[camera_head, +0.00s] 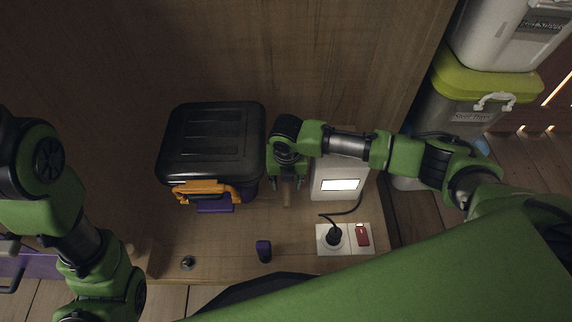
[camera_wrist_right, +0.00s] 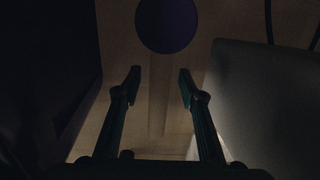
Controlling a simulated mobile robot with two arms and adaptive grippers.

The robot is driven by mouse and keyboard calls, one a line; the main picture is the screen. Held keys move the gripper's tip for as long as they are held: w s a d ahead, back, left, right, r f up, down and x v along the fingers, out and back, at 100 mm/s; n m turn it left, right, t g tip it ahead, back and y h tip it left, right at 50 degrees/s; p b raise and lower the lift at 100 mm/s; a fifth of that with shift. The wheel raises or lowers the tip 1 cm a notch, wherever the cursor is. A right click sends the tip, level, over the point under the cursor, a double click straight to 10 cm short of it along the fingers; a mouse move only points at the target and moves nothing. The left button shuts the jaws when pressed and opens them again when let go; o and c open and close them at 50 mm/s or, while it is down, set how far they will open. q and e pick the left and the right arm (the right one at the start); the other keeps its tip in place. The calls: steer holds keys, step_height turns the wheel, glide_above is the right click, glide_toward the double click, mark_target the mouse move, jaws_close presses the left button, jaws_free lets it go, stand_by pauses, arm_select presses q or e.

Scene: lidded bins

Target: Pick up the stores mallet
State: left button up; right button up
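The mallet shows in the right wrist view as a round dark purple head (camera_wrist_right: 167,25) with a pale wooden handle (camera_wrist_right: 157,100) running down from it. In the head view the brown handle end (camera_head: 288,199) shows just below my right gripper (camera_head: 288,182); the mallet's head is hidden there by the gripper and arm. My right gripper, also in the wrist view (camera_wrist_right: 160,78), is open. Its fingertips are apart, one on each side of the handle in the picture; I cannot tell the height gap. My left arm is at the left, its gripper out of sight.
A black lidded bin (camera_head: 212,135) with an orange latch stands close left of the right gripper. A pale box (camera_head: 325,188) stands close right.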

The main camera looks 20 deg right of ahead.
stand_by(0.4)
jaws_close()
steer(key=shift+b, duration=0.4)
